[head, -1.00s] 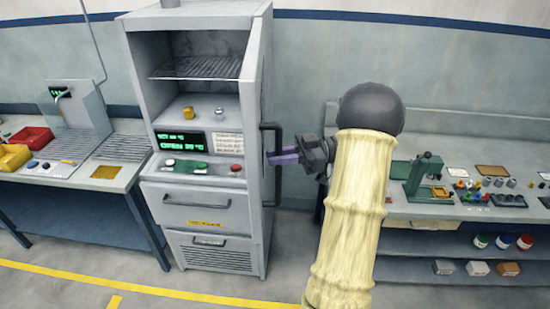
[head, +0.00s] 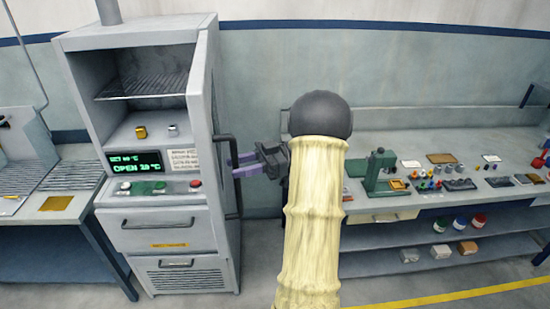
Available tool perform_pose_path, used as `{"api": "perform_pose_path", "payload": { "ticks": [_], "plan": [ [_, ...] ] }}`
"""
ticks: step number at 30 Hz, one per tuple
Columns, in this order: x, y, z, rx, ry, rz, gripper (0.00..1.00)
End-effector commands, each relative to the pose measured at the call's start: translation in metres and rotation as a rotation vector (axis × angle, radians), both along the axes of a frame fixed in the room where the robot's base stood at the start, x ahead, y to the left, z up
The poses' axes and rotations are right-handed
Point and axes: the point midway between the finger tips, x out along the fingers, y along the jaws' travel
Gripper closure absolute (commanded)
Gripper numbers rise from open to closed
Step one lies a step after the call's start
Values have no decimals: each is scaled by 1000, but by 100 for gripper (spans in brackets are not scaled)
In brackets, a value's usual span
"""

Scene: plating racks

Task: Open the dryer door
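The dryer (head: 150,235) is a grey cabinet at the left. Its upper chamber shows open, with a wire rack (head: 145,86) inside. The dryer door (head: 203,110) stands swung out at the chamber's right side, seen nearly edge-on. A dark vertical handle (head: 238,203) is on the door's right-hand face. My gripper (head: 236,164) is at the handle's middle, pointing left. Its two purple fingers show with a gap between them and overlap the handle in the picture. I cannot tell whether they touch it.
The display (head: 135,161) reads OPEN. A brass knob-like piece (head: 141,132) sits inside the dryer. A workbench (head: 375,207) with a green press (head: 381,172) and small parts stands at right. Another bench (head: 60,220) stands at left. Floor shows between the dryer and the right bench.

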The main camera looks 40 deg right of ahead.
Motion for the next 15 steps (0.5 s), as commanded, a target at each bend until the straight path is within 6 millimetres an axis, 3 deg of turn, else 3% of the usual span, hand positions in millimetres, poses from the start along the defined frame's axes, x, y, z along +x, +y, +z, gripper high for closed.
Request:
{"api": "perform_pose_path", "payload": {
  "ticks": [7, 15],
  "plan": [
    [-15, -45, -5, -3, -1, -4, 65],
    [-25, -75, -2, 1, 0, -3, 65]
  ]
}}
